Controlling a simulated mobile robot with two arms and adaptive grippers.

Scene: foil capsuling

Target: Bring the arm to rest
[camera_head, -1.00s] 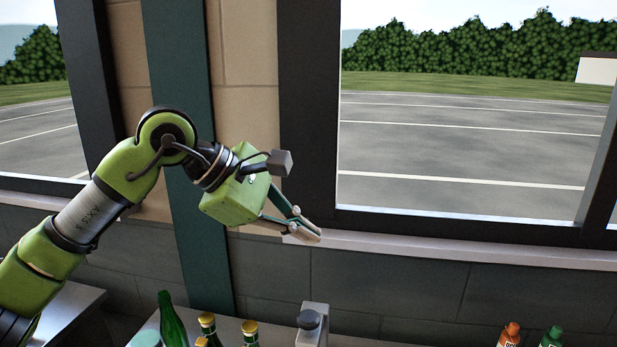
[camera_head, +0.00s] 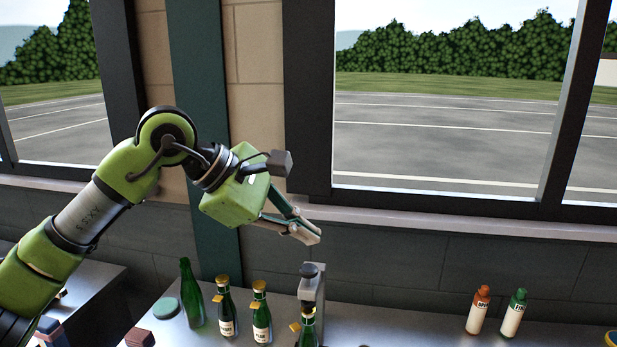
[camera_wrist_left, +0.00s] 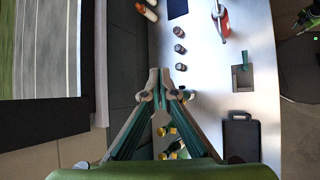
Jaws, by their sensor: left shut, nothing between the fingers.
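My left arm comes in from the left in the head view. It is green with a grey forearm section and is bent at the wrist. My left gripper (camera_head: 308,235) is shut and empty, pointing down to the right. It hangs in the air above the counter, in front of the dark wall below the window. My right gripper is not in view.
The counter (camera_head: 400,325) holds an unsealed-looking green bottle (camera_head: 191,294), gold-topped bottles (camera_head: 262,318), a grey device (camera_head: 312,286), and orange-capped (camera_head: 478,310) and green-capped (camera_head: 513,313) bottles. The air around the gripper is clear.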

